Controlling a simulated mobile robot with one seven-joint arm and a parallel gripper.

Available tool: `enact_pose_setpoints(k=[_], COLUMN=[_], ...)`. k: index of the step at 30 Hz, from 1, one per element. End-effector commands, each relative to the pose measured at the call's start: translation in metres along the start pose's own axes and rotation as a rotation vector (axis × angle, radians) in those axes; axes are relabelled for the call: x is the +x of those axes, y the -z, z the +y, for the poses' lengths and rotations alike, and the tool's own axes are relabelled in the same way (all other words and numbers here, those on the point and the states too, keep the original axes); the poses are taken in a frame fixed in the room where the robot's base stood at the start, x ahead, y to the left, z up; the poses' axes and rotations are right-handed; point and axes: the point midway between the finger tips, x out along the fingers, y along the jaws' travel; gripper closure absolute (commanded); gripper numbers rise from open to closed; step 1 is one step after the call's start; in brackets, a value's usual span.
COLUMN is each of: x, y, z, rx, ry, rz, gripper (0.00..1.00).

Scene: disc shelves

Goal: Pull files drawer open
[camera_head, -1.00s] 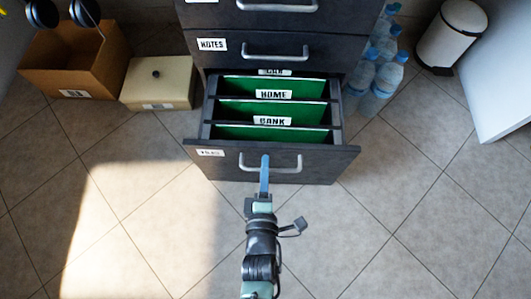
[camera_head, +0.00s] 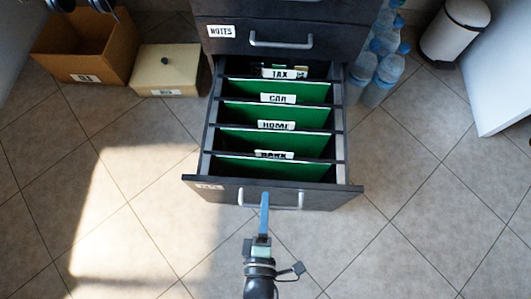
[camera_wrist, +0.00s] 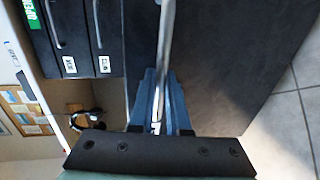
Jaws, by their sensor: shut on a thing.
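The files drawer (camera_head: 330,198) is the lowest drawer in the head view and stands well out of the dark cabinet. Inside it are green hanging folders with white tabs reading TAX, CAR, HOME and BANK. Its front label is blurred. My gripper (camera_head: 265,200) is shut on the drawer's grey bar handle (camera_head: 285,205), left of the handle's middle. In the wrist view the blue fingers (camera_wrist: 160,95) close around the handle bar (camera_wrist: 166,40), with the dark drawer front (camera_wrist: 225,60) behind.
The NOTES drawer (camera_head: 340,42) above is shut. A cardboard box (camera_head: 88,50) and a cream box (camera_head: 165,72) stand left of the cabinet. Water bottles (camera_head: 385,70) and a white bin (camera_head: 455,32) stand to the right. The tiled floor in front is clear.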

Motion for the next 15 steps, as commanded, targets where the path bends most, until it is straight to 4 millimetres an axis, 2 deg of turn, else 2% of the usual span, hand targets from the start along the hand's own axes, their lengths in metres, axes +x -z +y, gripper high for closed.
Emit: enact_pose_setpoints(k=[13, 14, 15], x=[-0.0021, -0.0020, -0.0020], y=[-0.0012, -0.0012, -0.0011], z=[0.0001, 0.0001, 0.0001], rx=[-0.001, -0.001, -0.001], ry=[-0.002, -0.002, -0.002], rz=[-0.002, -0.002, -0.002], gripper=[1.00, 0.80, 0.73])
